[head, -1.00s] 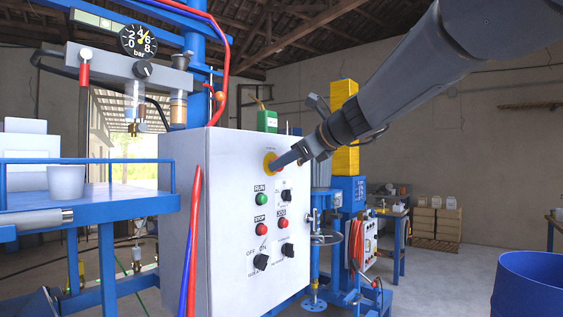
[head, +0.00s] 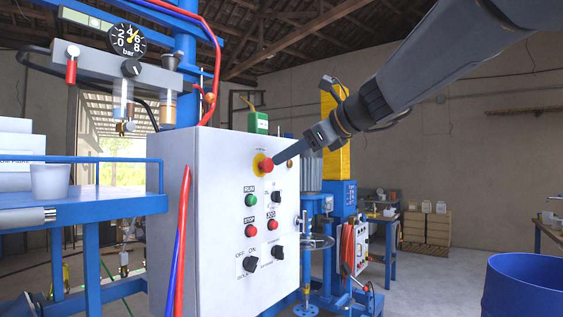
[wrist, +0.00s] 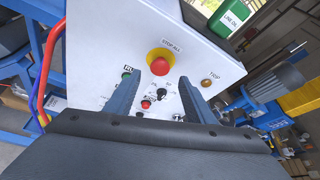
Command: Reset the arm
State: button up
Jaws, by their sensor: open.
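My gripper (head: 281,159) reaches in from the upper right toward the front of the grey control box (head: 210,240). A red emergency stop button on a yellow ring (head: 265,166) is just left of my fingertips in the head view. In the wrist view, my gripper (wrist: 160,85) is open, with its two fingers apart and nothing between them. The red stop button (wrist: 161,60) shows whole just beyond the fingertips, under a "STOP ALL" label. My fingers look apart from it.
The box also carries a green RUN button (head: 251,200), a red STOP button (head: 251,231) and black knobs. A pressure gauge (head: 126,41) hangs upper left. A blue table (head: 105,200) with a white cup (head: 50,182) stands left. A blue drum (head: 535,285) stands right.

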jog(key=shift+s+d+r, duration=0.2)
jog(key=shift+s+d, duration=0.2)
jog(key=s+d+f+n+g+h, duration=0.2)
jog(key=s+f+n, duration=0.1)
jog(key=f, duration=0.8)
jog(key=s+d+f+n+g+h, duration=0.1)
jog(key=s+d+f+n+h, duration=0.15)
jog(key=f, duration=0.85)
jog(key=s+d+f+n+g+h, duration=0.1)
jog(key=s+d+f+n+g, duration=0.2)
jog(key=f, duration=0.7)
jog(key=s+d+f+n+g+h, duration=0.1)
jog(key=s+d+f+n+h, duration=0.1)
jog(key=s+f+n, duration=0.5)
jog(key=s+d+f+n+g+h, duration=0.2)
jog(key=s+d+f+n, duration=0.2)
jog(key=s+f+n, duration=0.3)
jog(key=s+f, duration=0.4)
jog(key=f, duration=0.2)
jog(key=shift+d, duration=0.4)
